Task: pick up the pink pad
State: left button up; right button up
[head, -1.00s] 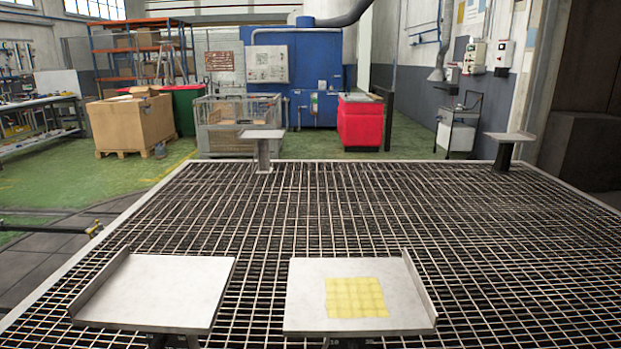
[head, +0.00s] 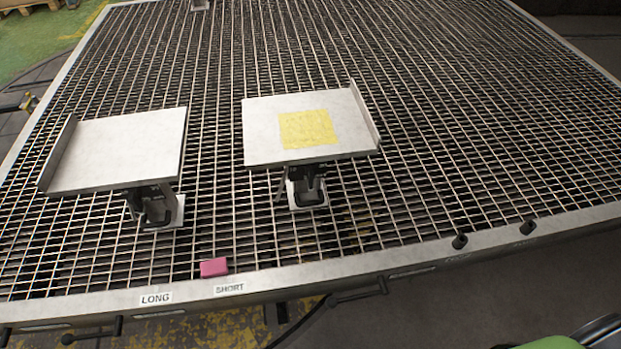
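The pink pad (head: 214,267) is a small pink block in the head view. It lies at the front edge of the grated table (head: 440,248), where the grating meets the metal rim. It sits just above the label "SHORT" (head: 229,288) and to the right of the label "LONG" (head: 156,298). Nothing covers it. Neither of my grippers shows in the head view.
Two raised grey plates stand behind the pad on short posts: a left plate (head: 120,150) with a side lip, and a right plate (head: 262,135) bearing a yellow square (head: 307,129). Dark handles (head: 360,291) line the front rim. A green object (head: 552,343) shows at bottom right.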

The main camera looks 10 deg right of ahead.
aim_at(216, 267)
jog(key=u, duration=0.75)
